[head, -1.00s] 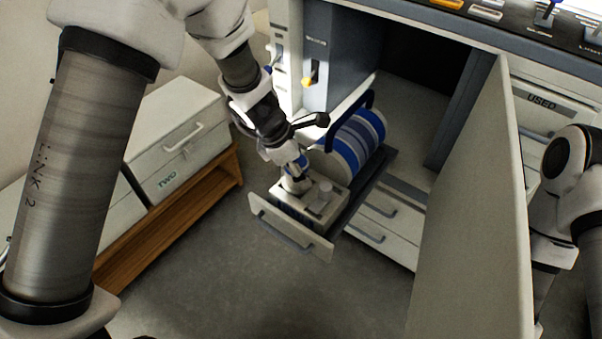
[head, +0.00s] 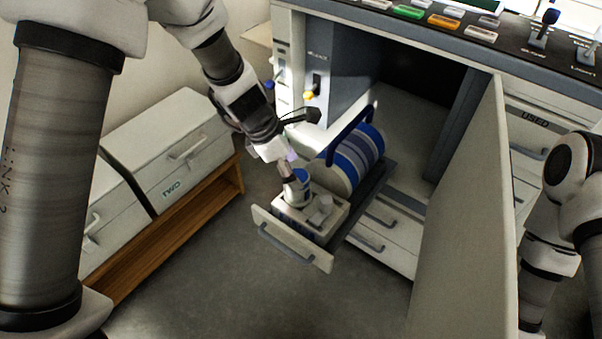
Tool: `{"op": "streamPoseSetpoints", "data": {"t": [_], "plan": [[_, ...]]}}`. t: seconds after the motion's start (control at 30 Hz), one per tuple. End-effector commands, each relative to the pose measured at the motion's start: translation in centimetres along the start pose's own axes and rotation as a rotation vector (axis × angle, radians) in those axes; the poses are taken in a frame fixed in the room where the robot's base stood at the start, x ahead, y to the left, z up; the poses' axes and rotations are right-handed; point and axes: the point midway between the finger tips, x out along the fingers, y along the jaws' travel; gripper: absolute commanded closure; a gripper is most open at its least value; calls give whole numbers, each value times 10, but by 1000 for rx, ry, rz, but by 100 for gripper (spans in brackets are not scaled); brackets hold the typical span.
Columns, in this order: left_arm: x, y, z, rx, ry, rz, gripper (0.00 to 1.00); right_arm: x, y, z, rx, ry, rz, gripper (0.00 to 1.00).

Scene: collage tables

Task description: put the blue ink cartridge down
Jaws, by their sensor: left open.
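The blue ink cartridge (head: 301,190), a small white cylinder with a blue band near its top, stands upright in a socket of the pulled-out white drawer (head: 290,240). My left gripper (head: 291,172) is open, right above and just behind the cartridge's top. Whether its fingers still touch the cartridge cannot be told. My left arm comes in from the upper left. My right arm shows at the right edge, but its gripper is out of view.
A blue-and-white striped roll (head: 352,160) with a blue handle sits behind the socket block. The open cabinet door (head: 465,210) is at right. A white cabinet marked TWO (head: 175,160) stands on a wooden shelf at left.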

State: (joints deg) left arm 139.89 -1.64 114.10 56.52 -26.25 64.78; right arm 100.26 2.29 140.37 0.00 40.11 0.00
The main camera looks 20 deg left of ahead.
Motion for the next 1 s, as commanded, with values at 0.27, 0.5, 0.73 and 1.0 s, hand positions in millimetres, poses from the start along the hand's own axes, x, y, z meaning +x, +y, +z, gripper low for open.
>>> {"op": "streamPoseSetpoints", "data": {"t": [0.27,0.5,0.73,1.0], "plan": [[-60,0,1,-1,-1,0,23,-31,0,0,0,0,0,60],[-62,0,0,-1,1,-1,23,-30,0,0,0,0,0,60],[-62,0,0,0,1,-1,23,-30,0,0,0,0,0,60],[-62,0,0,0,1,-1,23,-30,0,0,0,0,0,60]]}}
